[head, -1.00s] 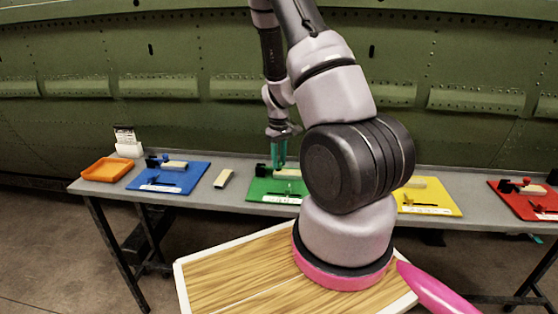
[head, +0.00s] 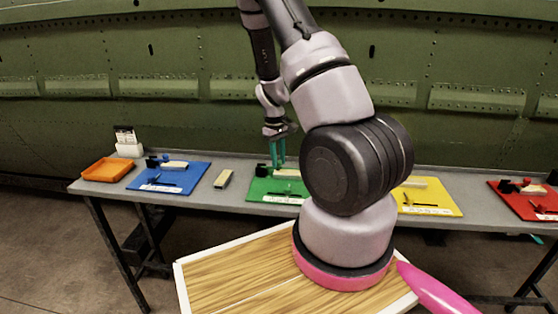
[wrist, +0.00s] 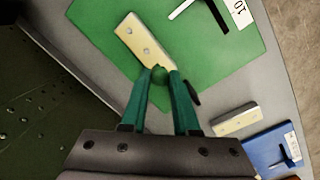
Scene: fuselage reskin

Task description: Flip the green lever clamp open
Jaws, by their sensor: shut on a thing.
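The green lever clamp sits on the green board (head: 275,197). In the wrist view, its green round-ended lever (wrist: 160,72) shows between the fingertips of my gripper (wrist: 159,76), beside the end of a pale block (wrist: 142,40) with two bolts. My gripper's two teal fingers are shut on that lever. In the head view, my gripper (head: 278,163) points down at the back of the green board. The clamp's body is mostly hidden behind the fingers, so its exact lever angle cannot be told.
A loose pale block (head: 223,179) lies left of the green board. A blue board (head: 150,184) and an orange tray (head: 106,170) are further left. A yellow board (head: 440,200) and a red board (head: 510,198) are to the right. The green fuselage wall stands close behind.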

